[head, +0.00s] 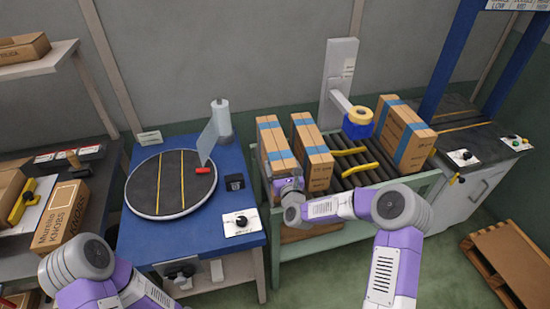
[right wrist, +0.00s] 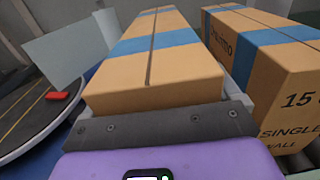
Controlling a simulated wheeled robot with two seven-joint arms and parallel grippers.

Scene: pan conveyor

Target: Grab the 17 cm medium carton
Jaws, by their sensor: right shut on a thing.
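Three brown cartons with blue tape stand on the roller conveyor (head: 375,152). My right gripper (head: 289,184) is shut on the leftmost carton (head: 274,138), at its near end. In the right wrist view this carton (right wrist: 160,60) rises upright behind the gripper (right wrist: 165,122); no size print on it is readable. The middle carton (head: 312,150) stands close on its right; in the right wrist view that carton (right wrist: 270,85) shows "15" and "SINGLE WALL". The third carton (head: 404,132) stands farther right; its size is too small to read. My left gripper is outside the head view; only its arm shows at bottom left.
A blue table with a round turntable (head: 150,183) is left of the conveyor. A tape dispenser (head: 357,122) stands on a post behind the rollers. Yellow bars (head: 348,151) lie between the middle and third cartons.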

